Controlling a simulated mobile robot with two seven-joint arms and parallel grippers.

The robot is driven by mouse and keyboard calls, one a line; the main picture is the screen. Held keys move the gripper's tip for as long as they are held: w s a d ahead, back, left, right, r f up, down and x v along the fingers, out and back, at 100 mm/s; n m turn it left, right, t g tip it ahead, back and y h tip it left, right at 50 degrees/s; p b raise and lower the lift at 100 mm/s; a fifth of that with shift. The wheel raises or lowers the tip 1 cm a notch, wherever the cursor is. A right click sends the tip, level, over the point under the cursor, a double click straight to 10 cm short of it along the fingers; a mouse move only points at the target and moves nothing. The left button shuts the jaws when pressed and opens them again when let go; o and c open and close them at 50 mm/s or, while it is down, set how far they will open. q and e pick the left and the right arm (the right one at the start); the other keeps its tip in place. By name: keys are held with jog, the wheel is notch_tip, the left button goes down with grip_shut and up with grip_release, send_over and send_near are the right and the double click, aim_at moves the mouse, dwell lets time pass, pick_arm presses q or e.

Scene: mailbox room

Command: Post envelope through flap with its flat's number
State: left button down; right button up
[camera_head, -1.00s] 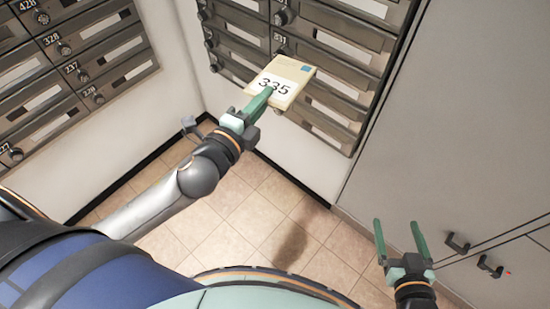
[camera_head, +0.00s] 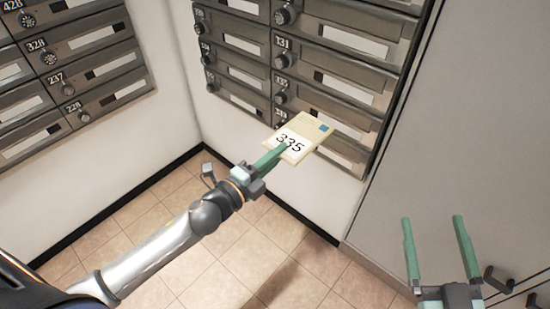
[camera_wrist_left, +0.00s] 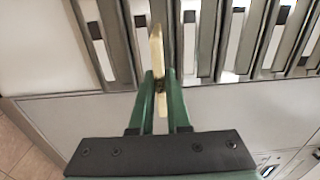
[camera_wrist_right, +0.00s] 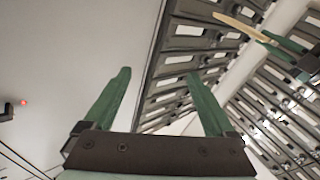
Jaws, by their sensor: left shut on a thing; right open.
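The envelope (camera_head: 303,137) is cream, marked 335, with a small blue stamp at its far corner. My left gripper (camera_head: 272,158) is shut on its near edge and holds it tilted, in front of the lower mailboxes. In the left wrist view the envelope (camera_wrist_left: 157,52) shows edge-on between the fingers. A mailbox labelled 335 (camera_head: 325,107) seems to be in the right-hand bank, just above and behind the envelope; its label is small. The envelope hides part of the row below. My right gripper (camera_head: 436,249) is open and empty at lower right.
A second mailbox bank (camera_head: 75,65) is on the left wall, with labels such as 428, 328, 237 and 228. A plain grey cabinet (camera_head: 440,165) with dark handles stands at the right. Tiled floor (camera_head: 230,250) lies open below.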

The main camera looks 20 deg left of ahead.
aim_at(303, 132)
pick_arm(q)
jog(key=shift+x, duration=3.85)
jog(key=shift+w+d, duration=0.3)
jog(key=shift+w, duration=0.4)
pick_arm(e)
jog(key=shift+r+t+y, duration=0.3)
jog(key=shift+r, duration=0.6)
pick_arm(q)
jog(key=shift+w, duration=0.1)
pick_arm(e)
jog(key=shift+s+f, duration=0.1)
jog(key=shift+f, duration=0.05)
